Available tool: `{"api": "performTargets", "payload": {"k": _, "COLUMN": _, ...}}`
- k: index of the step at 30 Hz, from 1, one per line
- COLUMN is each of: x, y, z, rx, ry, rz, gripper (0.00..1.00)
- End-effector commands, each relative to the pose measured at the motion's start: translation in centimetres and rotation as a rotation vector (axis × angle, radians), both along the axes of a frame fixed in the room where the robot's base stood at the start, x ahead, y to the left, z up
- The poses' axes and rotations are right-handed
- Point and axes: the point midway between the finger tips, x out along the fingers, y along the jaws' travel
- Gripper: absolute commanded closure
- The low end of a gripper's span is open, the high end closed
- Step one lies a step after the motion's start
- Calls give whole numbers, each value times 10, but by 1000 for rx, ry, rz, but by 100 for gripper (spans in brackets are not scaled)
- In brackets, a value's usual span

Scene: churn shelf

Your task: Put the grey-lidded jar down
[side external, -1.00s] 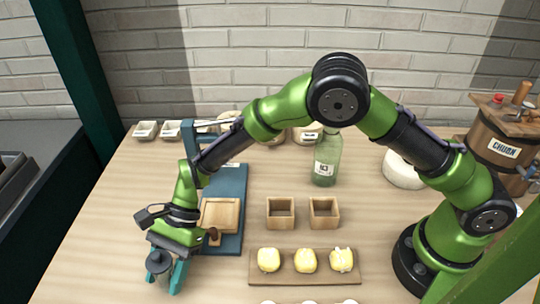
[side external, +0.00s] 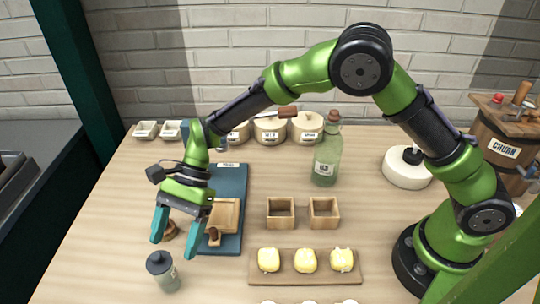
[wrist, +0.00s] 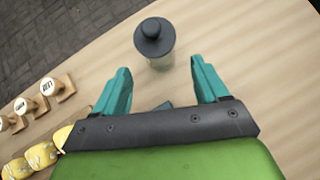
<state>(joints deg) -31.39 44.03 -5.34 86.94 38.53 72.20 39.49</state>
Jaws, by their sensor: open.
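The grey-lidded jar (side external: 163,271) stands upright on the wooden table near its front left. Its body is clear and its lid dark grey with a knob. In the wrist view the jar (wrist: 154,42) stands beyond my fingertips, roughly in line with the gap between them. My gripper (side external: 176,245) is open and empty, above and behind the jar in the side view, with teal fingers apart. In the wrist view my gripper (wrist: 160,75) has nothing between its fingers.
A blue board (side external: 231,187) with a wooden tray lies right of my gripper. A plank (side external: 304,280) with yellow butter pieces, two wooden boxes (side external: 280,213) and a green bottle (side external: 326,158) stand further right. The table's left edge is near the jar.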

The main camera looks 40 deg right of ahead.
Motion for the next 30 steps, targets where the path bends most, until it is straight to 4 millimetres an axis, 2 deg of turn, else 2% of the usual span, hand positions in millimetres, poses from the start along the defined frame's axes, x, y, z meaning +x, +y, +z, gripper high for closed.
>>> {"api": "performTargets", "payload": {"k": 3, "x": 6, "y": -15, "z": 16, "rx": 1, "ry": -1, "rz": -1, "gripper": 27}}
{"api": "performTargets", "payload": {"k": 11, "x": 12, "y": -34, "z": 38, "rx": 0, "ry": -22, "rz": 4, "gripper": 27}}
{"api": "performTargets", "payload": {"k": 14, "x": 13, "y": -55, "z": 60, "rx": -4, "ry": -103, "rz": 20, "gripper": 27}}
{"api": "performTargets", "payload": {"k": 17, "x": 8, "y": -90, "z": 94, "rx": -23, "ry": -247, "rz": 55, "gripper": 27}}
{"api": "performTargets", "payload": {"k": 21, "x": -13, "y": -150, "z": 137, "rx": -86, "ry": -487, "rz": 131, "gripper": 27}}
{"api": "performTargets", "payload": {"k": 25, "x": -41, "y": -203, "z": 165, "rx": -180, "ry": -702, "rz": 211, "gripper": 27}}
{"api": "performTargets", "payload": {"k": 30, "x": -85, "y": -263, "z": 183, "rx": -348, "ry": -958, "rz": 336, "gripper": 27}}
